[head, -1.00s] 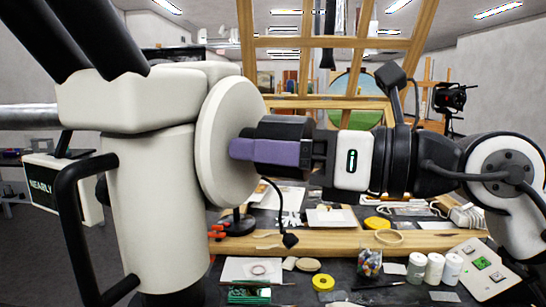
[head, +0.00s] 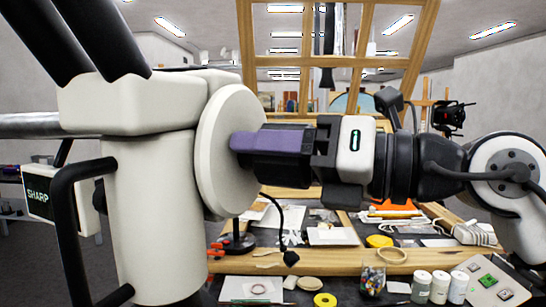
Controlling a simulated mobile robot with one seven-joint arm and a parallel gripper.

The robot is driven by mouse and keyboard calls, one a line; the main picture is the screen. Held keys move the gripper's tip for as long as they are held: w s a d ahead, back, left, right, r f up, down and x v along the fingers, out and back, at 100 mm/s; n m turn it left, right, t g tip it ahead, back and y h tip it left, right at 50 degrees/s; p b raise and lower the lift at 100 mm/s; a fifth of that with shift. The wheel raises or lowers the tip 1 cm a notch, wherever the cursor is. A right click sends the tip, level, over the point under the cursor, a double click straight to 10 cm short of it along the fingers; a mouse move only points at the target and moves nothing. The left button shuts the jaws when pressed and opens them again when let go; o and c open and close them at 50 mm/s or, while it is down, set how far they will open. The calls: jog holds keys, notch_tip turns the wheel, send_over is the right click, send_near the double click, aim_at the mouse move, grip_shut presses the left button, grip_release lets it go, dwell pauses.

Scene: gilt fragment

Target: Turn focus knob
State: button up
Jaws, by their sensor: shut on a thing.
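The microscope (head: 155,215) fills the left side of the head view, with a cream body, black eyepiece tubes and a black side handle. A large cream disc (head: 220,155) sits on its right side. My gripper (head: 248,143) reaches in from the right, its purple-faced finger close against the middle of the disc. It is shut around the focus knob there, which the fingers almost wholly hide. A small screen (head: 38,197) at the far left reads "SHARP".
A workbench below carries a yellow ring (head: 325,300), a jar of colored bits (head: 373,280), several white bottles (head: 440,287) and a black gooseneck stand (head: 237,240). A wooden frame (head: 345,62) rises behind my gripper.

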jog(key=o, duration=1)
jog(key=b+v, duration=0.3)
jog(key=v, duration=1.1)
jog(key=shift+a, duration=0.1)
dwell(0.7)
